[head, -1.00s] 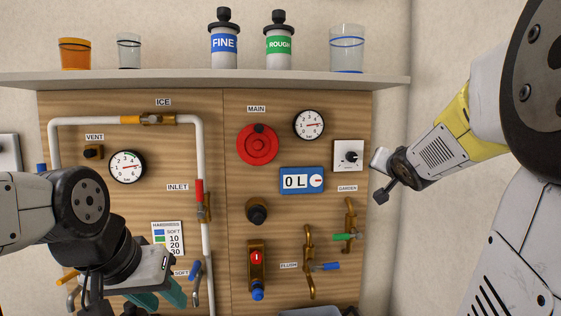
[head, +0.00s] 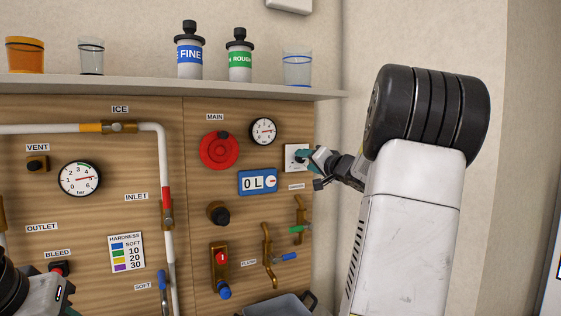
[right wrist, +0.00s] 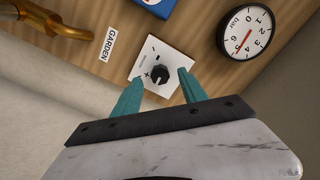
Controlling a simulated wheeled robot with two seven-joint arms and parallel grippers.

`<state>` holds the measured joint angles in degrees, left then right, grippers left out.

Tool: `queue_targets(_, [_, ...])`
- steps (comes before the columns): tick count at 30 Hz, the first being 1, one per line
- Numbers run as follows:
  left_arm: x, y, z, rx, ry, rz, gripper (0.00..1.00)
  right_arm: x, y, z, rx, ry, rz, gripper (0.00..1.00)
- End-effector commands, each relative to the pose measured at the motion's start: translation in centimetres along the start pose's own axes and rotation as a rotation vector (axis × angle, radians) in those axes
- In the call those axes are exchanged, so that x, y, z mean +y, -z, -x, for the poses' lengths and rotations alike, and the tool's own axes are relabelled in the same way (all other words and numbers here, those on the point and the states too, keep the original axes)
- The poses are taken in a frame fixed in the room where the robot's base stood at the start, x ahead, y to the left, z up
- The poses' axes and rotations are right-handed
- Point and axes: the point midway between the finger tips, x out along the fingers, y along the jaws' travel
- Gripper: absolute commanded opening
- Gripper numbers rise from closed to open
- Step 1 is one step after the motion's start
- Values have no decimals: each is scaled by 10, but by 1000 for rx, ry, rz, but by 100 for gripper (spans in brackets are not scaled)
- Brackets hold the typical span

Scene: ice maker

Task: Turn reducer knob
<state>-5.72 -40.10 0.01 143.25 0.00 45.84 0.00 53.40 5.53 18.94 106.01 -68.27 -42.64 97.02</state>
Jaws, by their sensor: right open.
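The reducer knob (right wrist: 159,76) is a small black knob on a white square plate (right wrist: 150,58) with plus and minus marks. In the head view the plate (head: 291,152) sits at the right edge of the wooden panel, with the knob partly hidden by the gripper. My right gripper (head: 304,157) is open in front of it. In the right wrist view its teal fingers point at the plate, with the knob between them in the picture; contact cannot be told.
A pressure gauge (head: 263,131), a red main wheel (head: 218,150) and a blue litre meter (head: 258,181) are close by. Green-handled (head: 297,230) and blue-handled (head: 289,256) valves are below. The shelf (head: 170,85) runs above. A bare wall is to the right.

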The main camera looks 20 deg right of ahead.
Motion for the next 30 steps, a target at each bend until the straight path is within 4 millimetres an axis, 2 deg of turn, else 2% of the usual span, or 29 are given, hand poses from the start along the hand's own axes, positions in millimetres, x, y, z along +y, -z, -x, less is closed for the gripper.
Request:
queue_targets(3, [0,0,0,0,0,0,36,0,0,-14,0,0,-1,50])
queue_targets(6, [0,0,0,0,0,0,36,0,0,-20,1,0,-1,50])
queue_targets(14, [0,0,0,0,0,0,36,0,0,-21,1,-1,0,50])
queue_targets(17, [0,0,0,0,0,0,36,0,0,-21,1,-1,0,34])
queue_targets(22, [0,0,0,0,0,0,36,0,0,-21,1,-1,0,1])
queue_targets(30, [0,0,0,0,0,0,36,0,0,-21,1,-2,14,0])
